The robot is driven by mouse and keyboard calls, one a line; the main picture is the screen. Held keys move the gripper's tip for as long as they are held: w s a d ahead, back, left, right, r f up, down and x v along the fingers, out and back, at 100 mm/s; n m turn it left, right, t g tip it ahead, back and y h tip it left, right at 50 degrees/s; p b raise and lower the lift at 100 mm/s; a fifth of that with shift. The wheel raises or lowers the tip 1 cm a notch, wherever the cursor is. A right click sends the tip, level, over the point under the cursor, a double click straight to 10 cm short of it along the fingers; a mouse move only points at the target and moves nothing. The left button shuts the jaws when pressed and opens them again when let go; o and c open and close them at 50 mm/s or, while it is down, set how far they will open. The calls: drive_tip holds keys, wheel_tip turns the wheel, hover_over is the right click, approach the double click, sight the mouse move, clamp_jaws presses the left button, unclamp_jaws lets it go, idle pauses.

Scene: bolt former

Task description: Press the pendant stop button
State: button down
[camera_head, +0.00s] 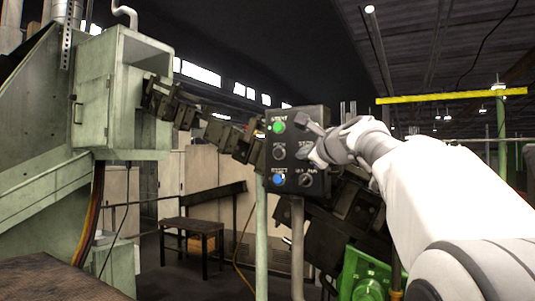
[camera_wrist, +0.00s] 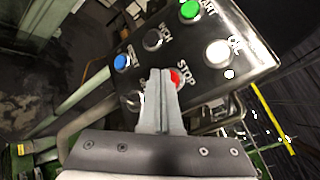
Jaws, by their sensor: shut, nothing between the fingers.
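The pendant (camera_head: 292,165) is a dark upright box on a post, with a green button, a blue button and dark knobs. Its stop button (camera_wrist: 176,77) is red and labelled STOP. In the wrist view it shows just right of my fingertips, partly covered by them. In the head view my gripper hides it. My gripper (camera_head: 310,150) is shut and empty, reaching in from the right at the pendant's face. It also shows in the wrist view (camera_wrist: 156,75), its fingers together over the panel beside the red button. I cannot tell whether the fingertips touch the panel.
The green start button (camera_wrist: 190,10) and blue button (camera_wrist: 121,61) are on the same panel, with a pale round button (camera_wrist: 218,52) nearby. A dark segmented chain (camera_head: 210,130) passes behind the pendant. A green machine cabinet (camera_head: 118,95) stands left, a small table (camera_head: 192,226) behind.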

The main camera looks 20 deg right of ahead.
drive_tip(key=shift+w+d, duration=0.3)
idle(0.8)
drive_tip(key=shift+s+a, duration=0.6)
drive_tip(key=s+a, duration=0.3)
drive_tip(key=shift+s+a, duration=0.25)
drive_tip(key=shift+a, duration=0.05)
idle(0.5)
idle(0.5)
